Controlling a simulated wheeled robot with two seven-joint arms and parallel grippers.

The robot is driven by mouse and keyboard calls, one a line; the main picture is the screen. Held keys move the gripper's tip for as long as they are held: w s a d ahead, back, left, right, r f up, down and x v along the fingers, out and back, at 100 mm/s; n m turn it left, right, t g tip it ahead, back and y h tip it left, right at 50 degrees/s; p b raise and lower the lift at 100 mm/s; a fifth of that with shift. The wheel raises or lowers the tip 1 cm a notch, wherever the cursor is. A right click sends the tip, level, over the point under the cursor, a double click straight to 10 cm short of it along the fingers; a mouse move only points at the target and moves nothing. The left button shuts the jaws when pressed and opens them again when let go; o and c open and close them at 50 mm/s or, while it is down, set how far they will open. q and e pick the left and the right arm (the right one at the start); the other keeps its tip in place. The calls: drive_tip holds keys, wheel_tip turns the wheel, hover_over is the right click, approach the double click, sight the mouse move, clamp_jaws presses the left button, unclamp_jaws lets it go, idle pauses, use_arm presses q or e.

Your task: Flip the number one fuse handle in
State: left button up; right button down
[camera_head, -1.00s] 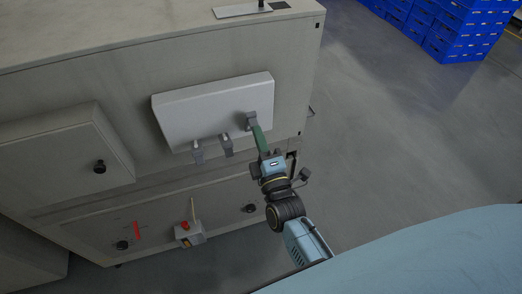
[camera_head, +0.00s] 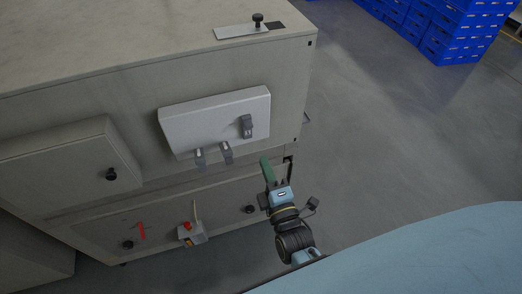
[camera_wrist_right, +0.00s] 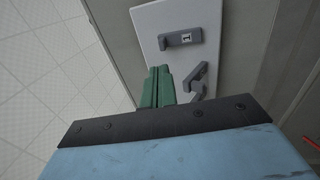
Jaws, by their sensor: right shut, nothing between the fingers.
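The white fuse panel (camera_head: 205,112) is on the front of the grey cabinet, with three grey handles. The right handle (camera_head: 246,126) lies upright against the panel face; in the wrist view it is the upper handle (camera_wrist_right: 181,38), with a small label I cannot read surely. The middle handle (camera_head: 226,151) and left handle (camera_head: 200,156) stick out and down at the panel's lower edge. My right gripper (camera_head: 266,160) is below and right of the panel, its green fingers (camera_wrist_right: 159,75) shut and empty, apart from the right handle. My left gripper is not in view.
A cabinet door with a black knob (camera_head: 111,174) is left of the panel. Below are a small box with a red button (camera_head: 190,233) and more knobs. A metal plate (camera_head: 241,31) lies on top. Blue crates (camera_head: 455,35) stand far right; floor between is clear.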

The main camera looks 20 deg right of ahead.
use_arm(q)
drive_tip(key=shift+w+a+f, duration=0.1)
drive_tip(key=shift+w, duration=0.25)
use_arm(e)
drive_tip(key=shift+s+a+f, duration=0.15)
drive_tip(key=shift+s, duration=1.25)
drive_tip(key=shift+s+a+f, duration=0.1)
drive_tip(key=shift+s, duration=1.25)
